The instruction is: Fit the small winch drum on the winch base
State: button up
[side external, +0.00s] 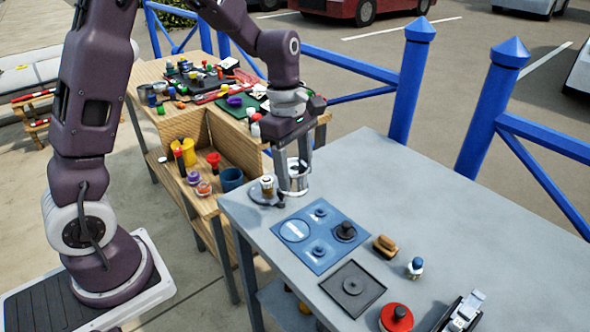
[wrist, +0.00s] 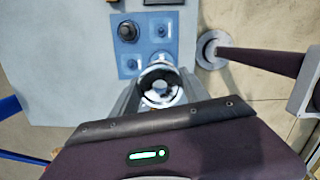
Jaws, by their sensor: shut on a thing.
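The drum appears apart from the mat.
A small jar-like piece on a grey disc (side external: 267,187) stands at the table's left corner. A black square tray (side external: 352,288), a wooden block (side external: 385,246), a blue-topped bottle (side external: 415,267) and a red round tin (side external: 396,317) lie rightward. The table's far right is clear.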

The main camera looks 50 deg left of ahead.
aim_at(267, 177)
jog(key=w+a+f+n, duration=0.1)
jog(key=a, duration=0.4)
jog(key=a+f+n, duration=0.1)
jog(key=a+n, duration=0.1)
jog(key=a, duration=0.3)
jog(key=w+a+f+n, duration=0.1)
jog(key=a+n, duration=0.1)
jog(key=a, duration=0.2)
jog(key=shift+w+a+f+t, duration=0.3)
jog(key=shift+w+a+f, duration=0.05)
jog(key=shift+a, duration=0.05)
jog(key=shift+f, duration=1.4)
jog(key=shift+f, duration=2.7)
jog(key=o, duration=2.1)
jog(key=shift+r, duration=4.2)
